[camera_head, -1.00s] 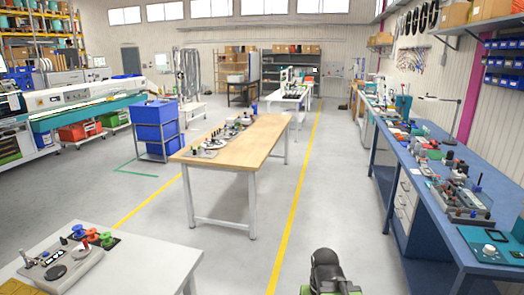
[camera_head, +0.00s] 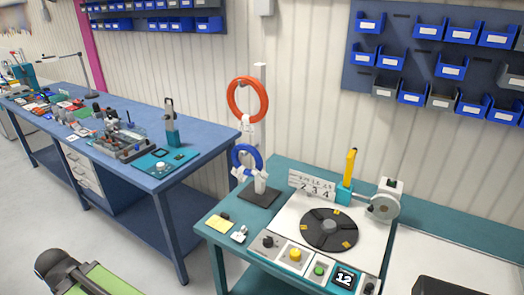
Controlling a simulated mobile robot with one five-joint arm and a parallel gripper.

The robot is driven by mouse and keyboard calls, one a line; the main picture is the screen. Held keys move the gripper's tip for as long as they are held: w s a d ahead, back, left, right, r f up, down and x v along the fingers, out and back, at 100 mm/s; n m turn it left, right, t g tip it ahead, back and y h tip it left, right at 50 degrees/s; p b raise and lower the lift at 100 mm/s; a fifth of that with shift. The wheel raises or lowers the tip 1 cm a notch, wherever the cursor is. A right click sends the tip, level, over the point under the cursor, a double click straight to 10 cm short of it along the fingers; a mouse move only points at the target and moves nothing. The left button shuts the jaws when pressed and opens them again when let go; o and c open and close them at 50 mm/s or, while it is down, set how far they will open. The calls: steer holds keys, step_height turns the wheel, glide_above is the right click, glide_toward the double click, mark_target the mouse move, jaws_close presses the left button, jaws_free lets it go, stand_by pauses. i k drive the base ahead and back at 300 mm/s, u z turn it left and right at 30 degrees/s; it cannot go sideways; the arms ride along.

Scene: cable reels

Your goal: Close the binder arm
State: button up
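A yellow arm (camera_head: 351,167) stands raised, close to upright, on a teal block (camera_head: 344,194) at the back of a machine on the teal bench. It looks like the binder arm, though no label confirms this. In front of it is a dark round turntable (camera_head: 329,229) with yellow marks, on a white plate (camera_head: 375,240). A grey-white wheel unit (camera_head: 384,206) stands just right of the arm. A dark and green part of my own arm shows at the lower left, well away from the machine. My gripper's fingers are not visible.
A stand (camera_head: 262,190) holds a red ring (camera_head: 247,100) and a blue ring (camera_head: 246,158) left of the machine. Buttons and a "12" display (camera_head: 344,278) line its front. A blue workbench (camera_head: 205,135) stands left. Blue bins hang above. Grey floor (camera_head: 110,240) is clear between my arm and the benches.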

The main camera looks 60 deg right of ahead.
mark_target(350, 158)
steer(key=z, duration=1.3)
steer(key=k, duration=0.65)
steer(key=i, duration=0.65)
steer(key=z, duration=0.15)
steer(key=k, duration=0.5)
steer(key=i, duration=0.3)
